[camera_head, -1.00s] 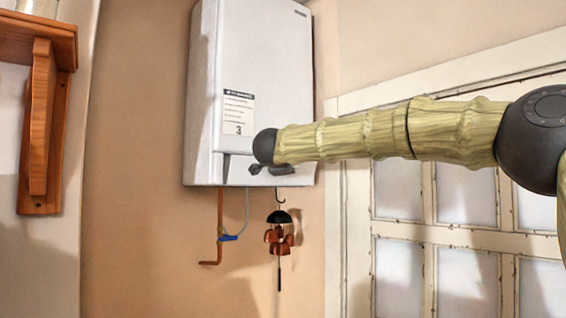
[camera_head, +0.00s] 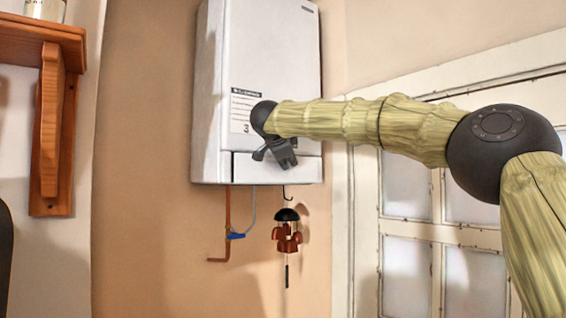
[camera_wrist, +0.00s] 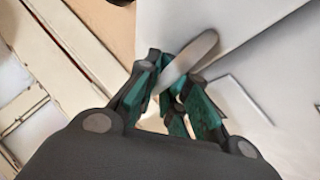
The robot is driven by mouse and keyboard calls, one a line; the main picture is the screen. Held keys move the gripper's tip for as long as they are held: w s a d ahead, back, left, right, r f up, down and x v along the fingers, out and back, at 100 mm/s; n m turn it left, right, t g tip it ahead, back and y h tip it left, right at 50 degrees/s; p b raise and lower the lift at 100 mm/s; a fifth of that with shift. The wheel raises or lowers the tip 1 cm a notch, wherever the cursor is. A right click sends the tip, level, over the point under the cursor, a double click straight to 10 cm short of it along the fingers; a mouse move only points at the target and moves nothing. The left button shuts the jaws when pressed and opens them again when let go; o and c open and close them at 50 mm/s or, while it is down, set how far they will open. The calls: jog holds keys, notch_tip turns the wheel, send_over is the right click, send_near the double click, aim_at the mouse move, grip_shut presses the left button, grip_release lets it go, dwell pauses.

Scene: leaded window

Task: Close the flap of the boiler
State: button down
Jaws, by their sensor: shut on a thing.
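The white boiler (camera_head: 262,60) hangs on the wall in the head view. Its flap (camera_head: 300,171) is the small panel along the bottom of the front, with thin dark lines at its top and left edges. It looks close to level with the front, but I cannot tell if it is fully flush. My gripper (camera_head: 277,155) is at the flap's upper edge and hides part of it. In the wrist view my gripper's fingers (camera_wrist: 178,92) are shut on a rounded grey bar (camera_wrist: 190,60), which looks like the flap's handle.
A copper pipe (camera_head: 227,225) with a blue valve (camera_head: 236,236) and a wind chime (camera_head: 287,230) hang below the boiler. A wooden shelf (camera_head: 52,110) is on the left wall. A white paned window frame (camera_head: 440,225) stands at the right, behind my arm.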

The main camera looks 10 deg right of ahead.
jog(key=shift+s+r, duration=0.1)
jog(key=shift+r, duration=0.25)
jog(key=c, duration=1.8)
grip_release()
jog(key=shift+d, duration=0.1)
jog(key=shift+s, duration=0.1)
jog(key=shift+f, duration=0.1)
jog(key=shift+s, duration=0.1)
jog(key=v, duration=1.2)
